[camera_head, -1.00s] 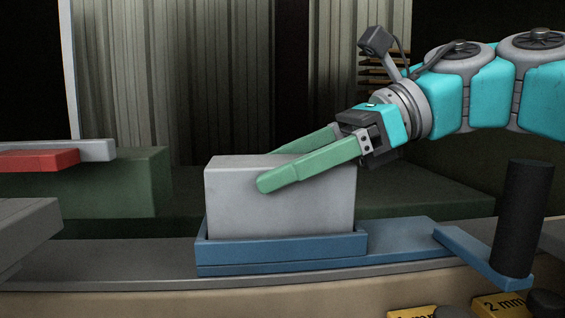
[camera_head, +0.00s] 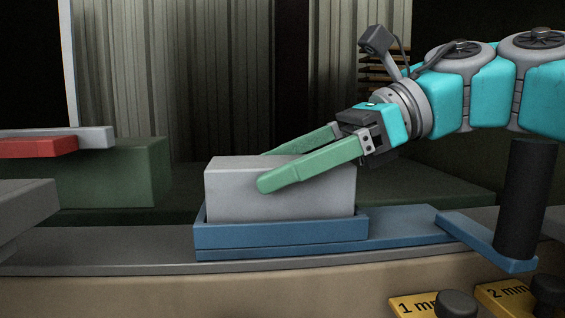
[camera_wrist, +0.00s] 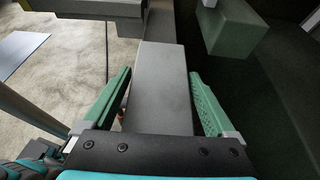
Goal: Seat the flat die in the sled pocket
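The die is a grey block (camera_head: 235,190) that stands upright with its lower part inside the walls of the blue sled's (camera_head: 280,240) pocket. The wrist view also shows the block (camera_wrist: 162,85) between the two fingers (camera_wrist: 160,75). The block's underside and the pocket floor are hidden, so I cannot tell whether it touches the bottom.
The sled sits on a long grey rail (camera_head: 90,250). A black upright handle (camera_head: 525,195) stands on its right-hand arm. A red and grey bar (camera_head: 40,147) rests on a green block (camera_head: 120,175) at left. Yellow gauge tags (camera_head: 415,305) and dark knobs are at front right.

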